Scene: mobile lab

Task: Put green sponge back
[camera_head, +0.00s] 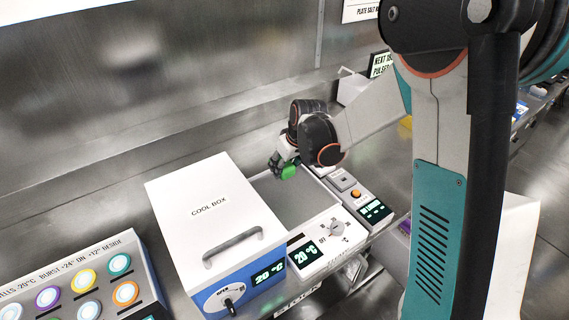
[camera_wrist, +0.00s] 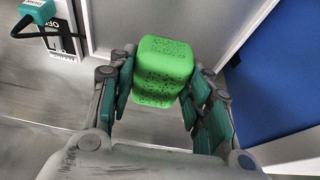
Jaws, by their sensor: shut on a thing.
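The green sponge (camera_wrist: 163,72) is between the fingers of my gripper (camera_wrist: 165,90) in the wrist view, with pads on both sides of it. In the head view the sponge (camera_head: 288,171) shows as a small green patch below my gripper (camera_head: 284,164). There it appears at the back of an open grey bin (camera_head: 290,200) beside the cool box. I cannot tell how high it is above the surface. My gripper is shut on the sponge.
A white cool box (camera_head: 208,205) with a grey handle stands left of the bin. A panel with coloured buttons (camera_head: 75,283) is at lower left. Small control units (camera_head: 352,195) stand to the right. A steel wall (camera_head: 130,100) rises behind.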

